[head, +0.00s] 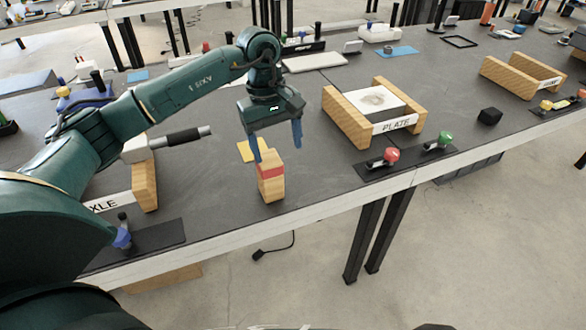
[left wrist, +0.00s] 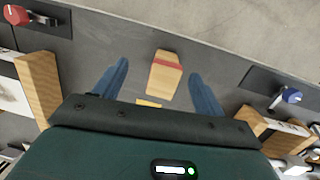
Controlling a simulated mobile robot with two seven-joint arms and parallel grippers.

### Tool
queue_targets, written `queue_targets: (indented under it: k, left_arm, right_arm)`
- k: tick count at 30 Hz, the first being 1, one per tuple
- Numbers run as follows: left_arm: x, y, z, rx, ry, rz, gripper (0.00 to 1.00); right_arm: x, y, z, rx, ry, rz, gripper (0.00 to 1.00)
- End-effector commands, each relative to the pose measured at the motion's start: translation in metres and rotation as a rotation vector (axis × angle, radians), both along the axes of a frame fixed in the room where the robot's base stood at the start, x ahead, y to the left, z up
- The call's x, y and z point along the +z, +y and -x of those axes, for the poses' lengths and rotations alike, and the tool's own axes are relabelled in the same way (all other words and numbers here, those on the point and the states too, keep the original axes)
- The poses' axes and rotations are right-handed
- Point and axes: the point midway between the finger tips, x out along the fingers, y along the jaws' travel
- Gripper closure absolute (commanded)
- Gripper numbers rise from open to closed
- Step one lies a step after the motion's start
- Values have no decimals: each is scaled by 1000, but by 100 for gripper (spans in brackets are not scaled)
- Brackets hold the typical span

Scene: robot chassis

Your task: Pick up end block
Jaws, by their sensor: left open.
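The end block is a wooden block (head: 271,183) with a red band, standing on the dark table near its front edge. It also shows in the left wrist view (left wrist: 164,80), between and just beyond the fingertips. My left gripper (head: 277,142) is open, its blue fingers pointing down above and behind the block. In the left wrist view the left gripper (left wrist: 159,78) has a finger on each side of the block, with gaps to both. The block is not held. My right gripper is not in view.
A wooden holder marked PLATE (head: 350,124) stands to the right, with red (head: 391,155) and green (head: 445,138) knobs in front. The AXLE holder (head: 146,187) is at the left. A yellow piece (head: 245,151) lies behind the block. A black cube (head: 490,116) lies farther right.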

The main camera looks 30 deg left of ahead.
Motion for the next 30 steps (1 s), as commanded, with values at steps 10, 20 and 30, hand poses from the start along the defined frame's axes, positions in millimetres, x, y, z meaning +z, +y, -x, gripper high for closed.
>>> queue_targets:
  k: [10,20,30]
  left_arm:
    - [-11,40,-4,-24,-11,-150,29]
    - [-58,39,-5,-22,-16,-146,29]
    - [-98,35,-4,-22,-13,-144,29]
  right_arm:
    - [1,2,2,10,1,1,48]
    - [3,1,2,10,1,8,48]
    - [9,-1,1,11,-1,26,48]
